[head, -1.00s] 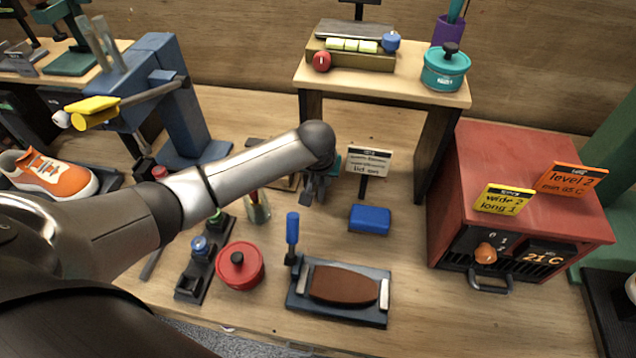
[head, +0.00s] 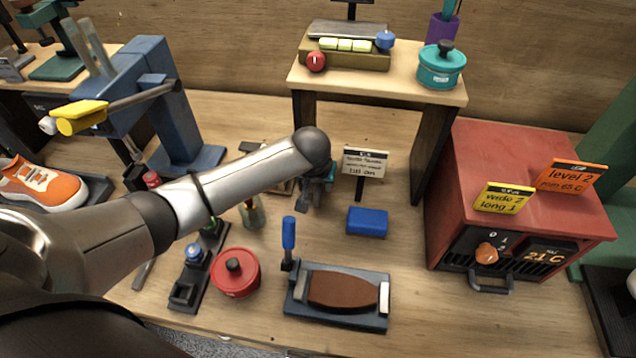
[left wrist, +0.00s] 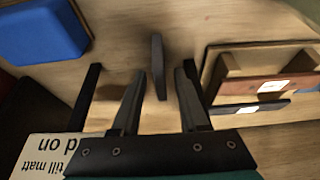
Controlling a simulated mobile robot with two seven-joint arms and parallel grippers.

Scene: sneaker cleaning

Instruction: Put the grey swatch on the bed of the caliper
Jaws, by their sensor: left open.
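My left gripper (head: 306,204) is open and points down near the middle of the table, left of the blue block. In the left wrist view its two fingers (left wrist: 161,76) stand apart, with a thin grey plate (left wrist: 158,66) showing between and beyond their tips. This plate is seen edge-on and may be the grey swatch; contact is not visible. A wooden rack (left wrist: 225,65) beside it holds a brown piece and a dark piece with pale labels. The black device with a blue knob (head: 190,268) may be the caliper; I cannot tell surely. My right gripper is out of view.
A blue block (head: 367,221) and a small sign (head: 364,161) stand right of the gripper. A red pot (head: 236,272) and a tray with a brown pad (head: 343,290) are in front. A raised shelf (head: 385,82) stands behind, and a red oven (head: 520,200) at right.

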